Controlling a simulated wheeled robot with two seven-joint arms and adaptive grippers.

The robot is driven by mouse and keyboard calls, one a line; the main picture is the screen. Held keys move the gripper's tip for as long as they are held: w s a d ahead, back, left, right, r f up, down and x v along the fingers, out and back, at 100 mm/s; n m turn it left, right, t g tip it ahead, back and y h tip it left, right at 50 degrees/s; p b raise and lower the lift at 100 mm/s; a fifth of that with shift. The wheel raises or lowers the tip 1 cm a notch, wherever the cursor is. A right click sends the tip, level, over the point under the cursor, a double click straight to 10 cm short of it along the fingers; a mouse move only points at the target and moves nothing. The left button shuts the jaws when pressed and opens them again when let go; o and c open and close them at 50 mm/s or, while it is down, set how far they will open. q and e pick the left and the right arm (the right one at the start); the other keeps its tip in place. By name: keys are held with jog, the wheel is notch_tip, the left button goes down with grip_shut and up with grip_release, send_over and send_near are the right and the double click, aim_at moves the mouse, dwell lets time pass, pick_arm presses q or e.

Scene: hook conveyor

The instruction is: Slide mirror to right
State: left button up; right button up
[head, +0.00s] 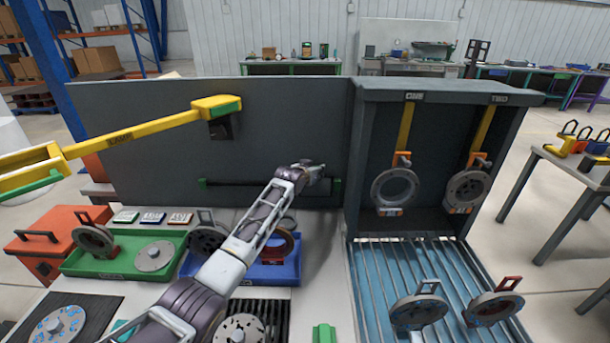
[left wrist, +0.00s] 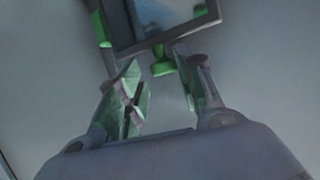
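The framed mirror (left wrist: 165,22), with a dark frame and a grey-blue face, is cut off by the top of the left wrist view. A green knob (left wrist: 162,66) sits at its lower edge. My left gripper (left wrist: 158,80) is open, its two green-padded fingers apart on either side of the line to the knob. The knob lies just past the fingertips; I cannot tell if they touch it. In the head view my left gripper (head: 318,177) is at the right part of a dark rail (head: 245,184) with green ends on the grey panel. I cannot make out the mirror there. My right gripper is not in view.
A dark cabinet (head: 357,160) with hanging discs stands right of the rail. A blue slatted conveyor (head: 380,290) with hooked discs lies before it. A yellow arm (head: 140,130) reaches along the panel at left.

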pick_arm(q)
jog(key=v, duration=1.1)
dwell(0.8)
dwell(0.4)
